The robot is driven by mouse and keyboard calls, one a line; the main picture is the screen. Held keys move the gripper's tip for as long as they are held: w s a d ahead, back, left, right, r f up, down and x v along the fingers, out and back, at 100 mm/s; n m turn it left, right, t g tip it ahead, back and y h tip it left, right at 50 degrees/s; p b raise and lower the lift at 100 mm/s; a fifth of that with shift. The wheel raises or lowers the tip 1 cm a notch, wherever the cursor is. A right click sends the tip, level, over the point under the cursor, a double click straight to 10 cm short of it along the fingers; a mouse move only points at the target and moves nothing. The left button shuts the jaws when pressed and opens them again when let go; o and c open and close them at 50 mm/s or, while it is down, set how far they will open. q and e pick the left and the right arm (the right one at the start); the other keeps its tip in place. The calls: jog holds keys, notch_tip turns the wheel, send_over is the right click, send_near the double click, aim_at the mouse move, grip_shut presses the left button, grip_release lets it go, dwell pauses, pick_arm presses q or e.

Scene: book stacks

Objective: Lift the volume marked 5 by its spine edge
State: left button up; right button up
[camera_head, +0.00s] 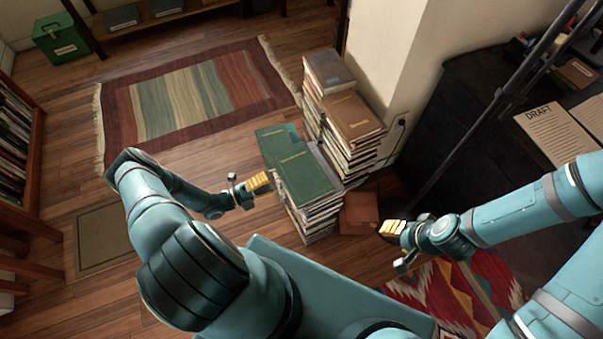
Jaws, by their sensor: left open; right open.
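Several tall stacks of books stand on the wooden floor beside the white wall. Green-covered books (303,178) top the near stacks, with another green book (279,136) behind. A brown book (352,115) and a dark grey-brown book (328,69) top the far stacks. No number 5 is legible on any cover or spine. My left gripper (259,182), with yellow fingertips, is open and empty just left of the near green stack, apart from it as far as I can see. My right gripper (391,228) is open and empty, right of the stacks near a brown box-like item (359,212).
A striped rug (120,128) lies behind and left of the stacks. A dark desk (470,95) with papers (558,136) and a slanted black pole (470,130) stand at right. A red patterned rug (440,290) lies at front right. Bookshelves (35,160) line the left. Floor left of the stacks is open.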

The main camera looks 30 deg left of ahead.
aim_at(285, 179)
pick_arm(q)
jog(key=shift+s+d+f+x, duration=0.1)
jog(key=shift+d+f+x, duration=0.05)
jog(key=shift+x, duration=0.9)
jog(key=shift+s+d+f+x, duration=0.1)
jog(key=shift+x, duration=0.95)
jog(key=shift+s+d+f+x, duration=0.1)
jog(key=shift+d+f+x, duration=0.05)
jog(key=shift+x, duration=0.95)
grip_shut()
jog(key=shift+r, duration=0.1)
